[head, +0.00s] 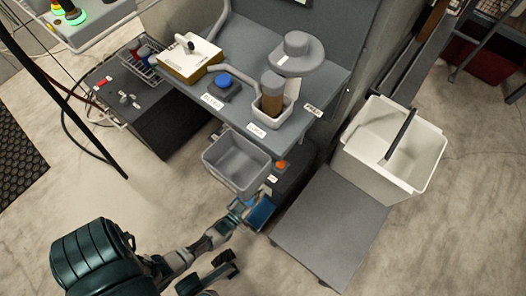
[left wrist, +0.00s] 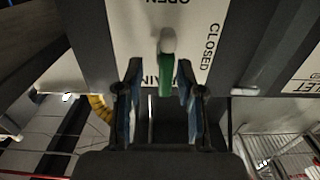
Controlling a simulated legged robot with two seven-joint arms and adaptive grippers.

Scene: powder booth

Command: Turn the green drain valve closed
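The green drain valve handle (left wrist: 166,78) shows in the left wrist view against a white plate. It has a pale rounded end at the top. The plate (left wrist: 205,15) reads "OPEN" at the top, upside down, and "CLOSED" along the right side. My left gripper (left wrist: 159,97) is open, with one finger on each side of the green handle and a gap on both sides. In the head view, my left gripper (head: 252,212) is low in front of the bench, below the grey bin. The handle cannot be made out there.
A grey bin (head: 236,160) hangs at the bench (head: 180,82) front above my left gripper. A flat grey platform (head: 330,225) and a white bin (head: 425,150) stand to the right. A yellow ringed hose (left wrist: 101,110) is left of the fingers.

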